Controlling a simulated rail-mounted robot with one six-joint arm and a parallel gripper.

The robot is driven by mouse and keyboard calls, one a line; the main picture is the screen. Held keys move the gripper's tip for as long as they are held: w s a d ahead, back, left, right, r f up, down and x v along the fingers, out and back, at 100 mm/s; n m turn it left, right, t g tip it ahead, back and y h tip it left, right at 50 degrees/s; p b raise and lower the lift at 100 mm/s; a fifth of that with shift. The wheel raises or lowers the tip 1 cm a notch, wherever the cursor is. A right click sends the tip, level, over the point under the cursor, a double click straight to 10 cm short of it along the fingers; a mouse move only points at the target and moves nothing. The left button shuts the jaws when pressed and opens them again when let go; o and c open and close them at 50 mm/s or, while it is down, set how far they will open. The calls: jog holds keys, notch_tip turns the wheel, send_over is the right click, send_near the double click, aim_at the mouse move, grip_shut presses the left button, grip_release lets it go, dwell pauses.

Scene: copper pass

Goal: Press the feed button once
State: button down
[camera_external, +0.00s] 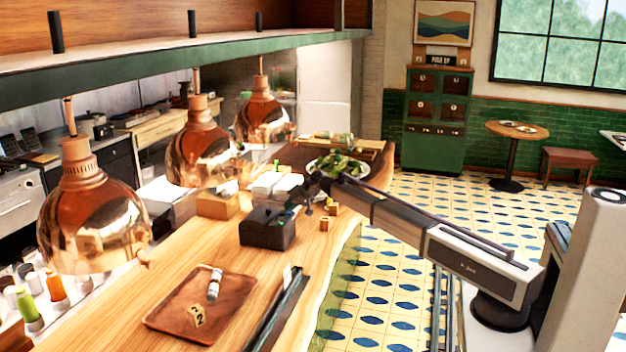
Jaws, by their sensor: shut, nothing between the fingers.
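A black box-shaped device (267,229), which looks like a ticket printer, stands on the wooden counter near its middle. A small green spot (284,222) shows on its right side; I cannot tell whether this is the feed button or a light. My gripper (309,207) is dark and shut, with nothing in it. It hangs from my arm, which reaches in from the right, and appears just to the right of and a little above the black device. The fingertips are small in this view, and I cannot tell whether they touch anything.
Small wooden blocks (330,208) stand beside my gripper. A plate of greens (338,166) sits behind it. A wooden tray (160,322) holds a white roll and a number 22 tag at the front. Copper lamps (95,215) hang over the counter's left side.

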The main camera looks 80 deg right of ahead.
jog(key=shift+f, duration=0.1)
dwell(0.3)
jog(key=shift+r+p, duration=0.8)
jog(key=shift+r, duration=0.1)
notch_tip(320, 180, up, 5)
jog(key=p, duration=0.5)
dwell(0.4)
